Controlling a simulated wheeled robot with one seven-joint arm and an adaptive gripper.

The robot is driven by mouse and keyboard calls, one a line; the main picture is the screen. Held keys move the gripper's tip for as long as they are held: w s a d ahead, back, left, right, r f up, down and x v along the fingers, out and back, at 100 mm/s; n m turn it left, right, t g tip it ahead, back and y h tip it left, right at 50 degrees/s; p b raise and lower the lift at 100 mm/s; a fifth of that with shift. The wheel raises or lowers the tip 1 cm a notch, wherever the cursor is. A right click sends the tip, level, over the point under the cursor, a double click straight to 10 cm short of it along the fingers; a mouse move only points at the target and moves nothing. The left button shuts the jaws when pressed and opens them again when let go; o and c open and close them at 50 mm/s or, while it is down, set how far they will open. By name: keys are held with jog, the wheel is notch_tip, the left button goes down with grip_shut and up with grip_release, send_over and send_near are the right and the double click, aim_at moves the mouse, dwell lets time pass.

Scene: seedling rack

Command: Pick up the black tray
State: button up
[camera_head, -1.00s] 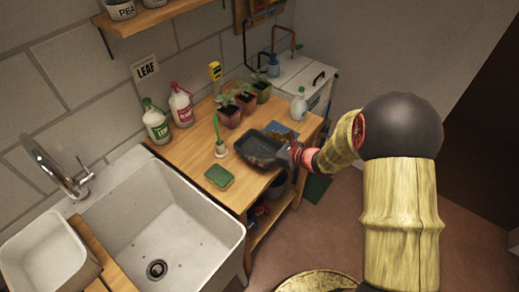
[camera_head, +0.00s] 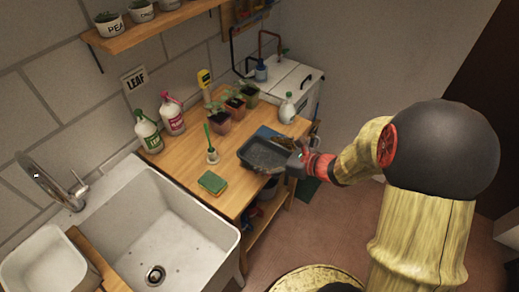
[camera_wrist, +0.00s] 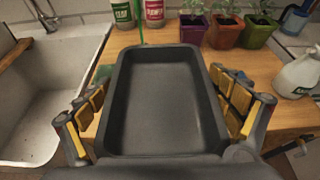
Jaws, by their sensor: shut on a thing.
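The black tray (camera_head: 262,154) is a rectangular, empty pan at the right part of the wooden counter. My gripper (camera_head: 296,159) is shut on the tray from its near right side. In the wrist view the tray (camera_wrist: 160,100) fills the middle between the two yellow-padded fingers, its open top facing up and its inside bare. The tray's underside is hidden, so I cannot tell surely whether it is clear of the counter.
The wooden counter (camera_head: 190,165) holds a green sponge (camera_head: 212,183), a brush in a holder (camera_head: 212,155), two spray bottles, potted seedlings (camera_head: 235,107) and a white bottle (camera_head: 287,108). The sink (camera_head: 165,235) is left.

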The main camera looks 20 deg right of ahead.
aim_at(274, 160)
jog(key=shift+s+d+r+p, duration=0.25)
jog(key=shift+s+r, duration=0.1)
jog(key=shift+s, duration=0.4)
jog(key=shift+s+d+r+p, duration=0.2)
jog(key=shift+s+r, duration=0.2)
jog(key=shift+s, duration=0.4)
jog(key=shift+s+d+r+p, duration=0.25)
jog(key=shift+s+r, duration=0.1)
jog(key=shift+s, duration=0.4)
jog(key=shift+a, duration=0.1)
